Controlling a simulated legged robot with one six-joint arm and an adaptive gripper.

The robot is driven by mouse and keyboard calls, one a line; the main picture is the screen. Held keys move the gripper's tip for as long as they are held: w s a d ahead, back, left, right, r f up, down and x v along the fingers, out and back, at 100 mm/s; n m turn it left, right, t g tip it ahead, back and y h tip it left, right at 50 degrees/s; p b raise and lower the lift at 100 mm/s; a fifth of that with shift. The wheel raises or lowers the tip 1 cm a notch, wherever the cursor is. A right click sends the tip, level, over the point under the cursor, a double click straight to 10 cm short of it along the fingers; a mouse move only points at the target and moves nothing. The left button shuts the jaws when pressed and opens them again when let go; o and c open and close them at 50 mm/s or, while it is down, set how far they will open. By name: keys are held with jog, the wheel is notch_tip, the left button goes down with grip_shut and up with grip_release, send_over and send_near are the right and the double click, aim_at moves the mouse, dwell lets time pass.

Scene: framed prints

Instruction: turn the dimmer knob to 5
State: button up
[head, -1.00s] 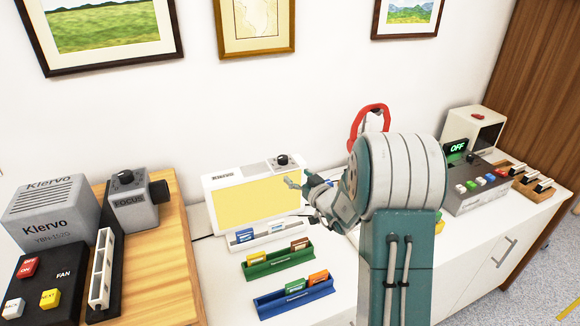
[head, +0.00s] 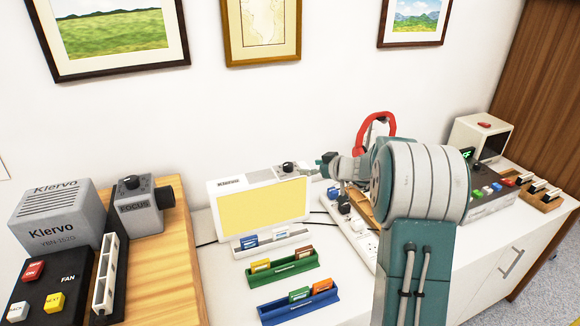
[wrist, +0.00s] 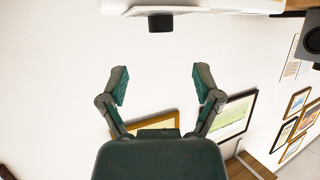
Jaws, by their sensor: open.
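The black dimmer knob (head: 288,167) sits on the sloped top of a white Klervo box (head: 214,193) with a yellow front panel. In the wrist view the knob (wrist: 160,22) shows near the top edge, ahead of and centred between my fingers. My gripper (head: 323,161) is just right of the knob in the head view. In the wrist view my gripper (wrist: 162,84) has its two fingers apart with nothing between them; the knob is clear of both. The knob's scale and pointer are too small to read.
Racks with coloured cards stand before the box: white (head: 240,250), green (head: 285,269) and blue (head: 272,313). A power strip (head: 361,235) and a red loop (head: 370,125) are near my arm. A grey FOCUS unit (head: 138,207) stands left on wood.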

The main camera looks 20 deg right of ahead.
aim_at(291, 166)
jog(key=x, duration=0.9)
jog(key=shift+w+a, duration=0.2)
grip_shut()
